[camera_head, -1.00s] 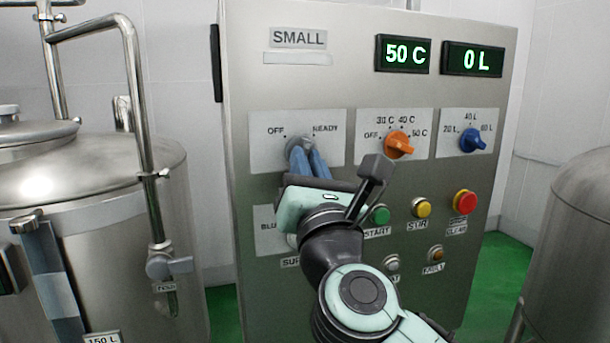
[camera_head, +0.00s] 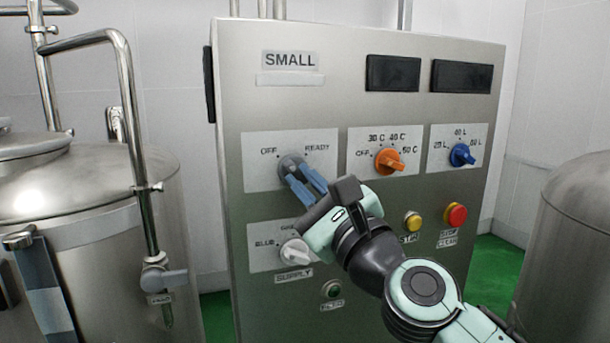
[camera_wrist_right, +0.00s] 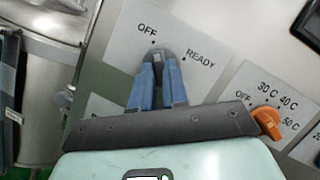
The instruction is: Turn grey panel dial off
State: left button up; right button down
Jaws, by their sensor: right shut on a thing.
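The grey panel dial (camera_head: 290,162) sits on the OFF/READY plate (camera_head: 255,178) at the upper left of the cabinet front. My right gripper (camera_head: 297,172) comes from the lower right, with its blue fingers shut on the dial. In the right wrist view the dial (camera_wrist_right: 160,56) shows between the two fingertips (camera_wrist_right: 157,72), and its far end lies near the OFF mark. The fingers cover part of the knob. My left gripper is out of view.
Two dark displays (camera_head: 393,73) sit at the cabinet top. An orange dial (camera_head: 388,162) and a blue dial (camera_head: 461,155) are to the right. A white supply dial (camera_head: 295,252) is below. A yellow button (camera_head: 413,222) and red button (camera_head: 456,214) are beside my arm. Steel tanks (camera_head: 110,190) flank the cabinet.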

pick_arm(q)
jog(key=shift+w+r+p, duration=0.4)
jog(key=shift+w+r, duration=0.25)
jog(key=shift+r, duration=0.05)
pick_arm(e)
jog(key=shift+d+r+n+g, duration=0.15)
jog(key=shift+n+g, duration=0.25)
jog(key=shift+n, duration=0.7)
jog(key=c, duration=1.1)
grip_release()
jog(key=shift+w+y, duration=0.1)
jog(key=shift+y, duration=0.3)
jog(key=shift+c, duration=0.2)
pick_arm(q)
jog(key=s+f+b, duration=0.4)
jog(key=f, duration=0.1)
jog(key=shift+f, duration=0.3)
pick_arm(e)
jog(key=v, duration=1.3)
jog(key=shift+s, duration=0.25)
